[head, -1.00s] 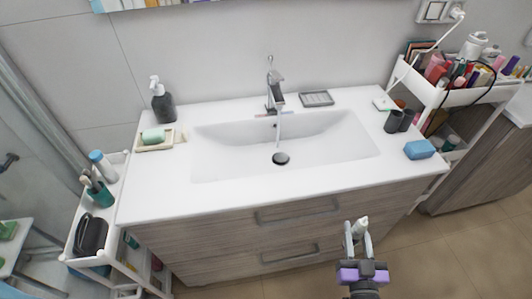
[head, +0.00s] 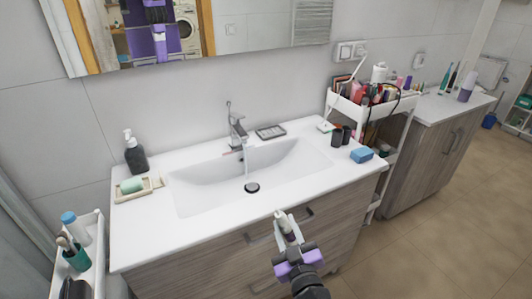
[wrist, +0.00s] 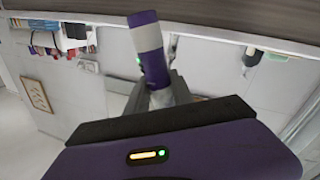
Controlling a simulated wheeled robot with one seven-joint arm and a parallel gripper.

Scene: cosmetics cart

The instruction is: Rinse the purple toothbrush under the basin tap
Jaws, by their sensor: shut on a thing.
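My gripper (head: 289,236) is shut on a slim white-and-purple thing that looks like the purple toothbrush (head: 283,219). The gripper is in front of the vanity's drawers, apart from the basin. The white basin (head: 192,184) has a dark drain in its floor. The chrome basin tap (head: 237,131) stands at its back edge, and a thin stream of water falls from it toward the drain.
A soap bottle (head: 135,153) and a soap dish (head: 147,190) stand left of the basin. Dark cups (head: 337,137) and a blue sponge (head: 361,155) are at the right. A cosmetics cart (head: 347,106) stands beyond. The basin's front rim is clear.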

